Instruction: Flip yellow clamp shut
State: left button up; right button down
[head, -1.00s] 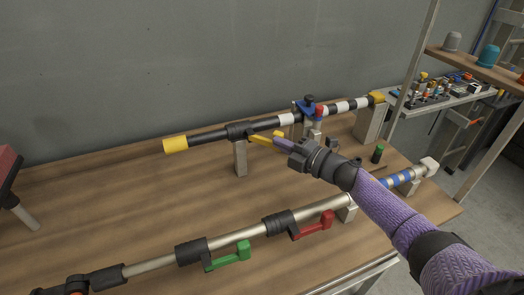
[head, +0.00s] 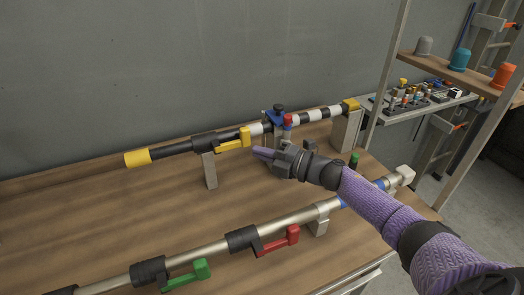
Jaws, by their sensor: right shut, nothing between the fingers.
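The yellow clamp lever (head: 233,143) is on a black clamp body around the rear pole (head: 172,149). The lever lies close along the pole, its block-like end against or just in front of it. My right gripper (head: 262,153) is shut and empty. Its purple fingertips are just right of and below the lever's end, with a small gap visible. My left gripper is not in view.
The front pole (head: 205,253) carries a red clamp lever (head: 279,240) and a green clamp lever (head: 187,275). A blue-and-red fitting (head: 279,117) stands on the rear pole near my gripper. Posts hold the poles above the wooden table (head: 110,210). A shelf (head: 465,72) stands at the right.

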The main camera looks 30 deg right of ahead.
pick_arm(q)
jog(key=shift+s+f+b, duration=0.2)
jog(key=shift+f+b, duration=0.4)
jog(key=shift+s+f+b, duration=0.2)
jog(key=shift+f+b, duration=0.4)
pick_arm(e)
jog(key=s+d, duration=0.4)
jog(key=d, duration=0.5)
jog(key=shift+s, duration=0.2)
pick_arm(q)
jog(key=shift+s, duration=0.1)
pick_arm(e)
jog(key=shift+d, duration=0.1)
